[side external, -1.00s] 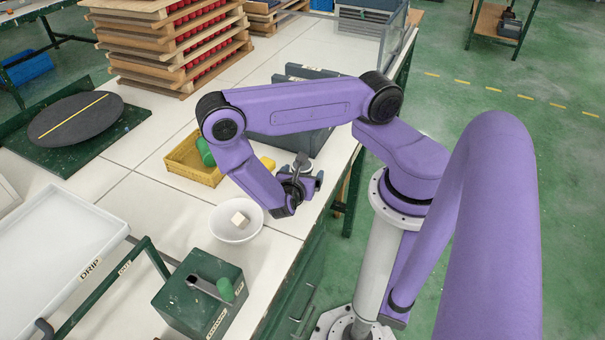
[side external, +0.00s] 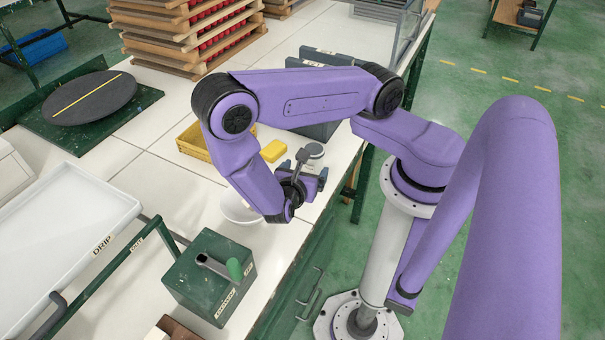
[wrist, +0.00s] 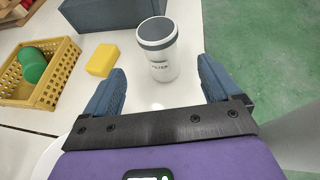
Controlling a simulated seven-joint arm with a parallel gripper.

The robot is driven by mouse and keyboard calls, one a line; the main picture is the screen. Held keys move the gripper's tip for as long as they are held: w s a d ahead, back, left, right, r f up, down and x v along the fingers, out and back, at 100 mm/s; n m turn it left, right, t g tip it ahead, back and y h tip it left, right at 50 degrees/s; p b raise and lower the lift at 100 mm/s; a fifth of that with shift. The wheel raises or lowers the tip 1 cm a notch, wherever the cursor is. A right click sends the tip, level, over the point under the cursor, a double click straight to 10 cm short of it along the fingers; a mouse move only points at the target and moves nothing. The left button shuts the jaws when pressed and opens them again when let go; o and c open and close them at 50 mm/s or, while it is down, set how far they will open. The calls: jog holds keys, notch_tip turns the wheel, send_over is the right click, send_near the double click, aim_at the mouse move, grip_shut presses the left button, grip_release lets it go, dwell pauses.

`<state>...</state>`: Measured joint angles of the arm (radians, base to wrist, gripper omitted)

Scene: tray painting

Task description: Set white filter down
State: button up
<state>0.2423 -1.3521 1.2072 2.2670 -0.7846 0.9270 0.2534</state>
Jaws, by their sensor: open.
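The white filter (wrist: 162,62) is a white canister with a grey top, labelled FILTER. In the wrist view it stands upright on the white table, beyond the fingertips and apart from both. My gripper (wrist: 161,85) is open, with one blue finger to each side of the view below the filter and nothing between them. In the side view the filter's grey top (side external: 315,150) shows just behind my gripper (side external: 306,183), which partly hides it.
A yellow crate (side external: 190,150) with a green item, a yellow block (side external: 273,151) and a dark grey box (wrist: 105,13) stand near the filter. A green box (side external: 208,280) is in front. The table's edge lies right of the filter.

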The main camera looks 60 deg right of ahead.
jog(key=s+a+r+m+y, duration=0.2)
jog(key=s+r+y, duration=0.1)
jog(key=r, duration=0.4)
jog(key=s+a+r+m+g+y, duration=0.1)
jog(key=s+a+r+m+y, duration=0.1)
jog(key=r+y, duration=0.4)
jog(key=s+a+r+m+g+y, duration=0.1)
jog(key=s+a+r+m+y, duration=0.1)
jog(key=r, duration=0.6)
jog(key=s+m+y, duration=0.1)
jog(key=s+y, duration=0.1)
jog(key=s, duration=0.1)
jog(key=shift+a+m+y, duration=0.3)
jog(key=shift+a+y, duration=0.1)
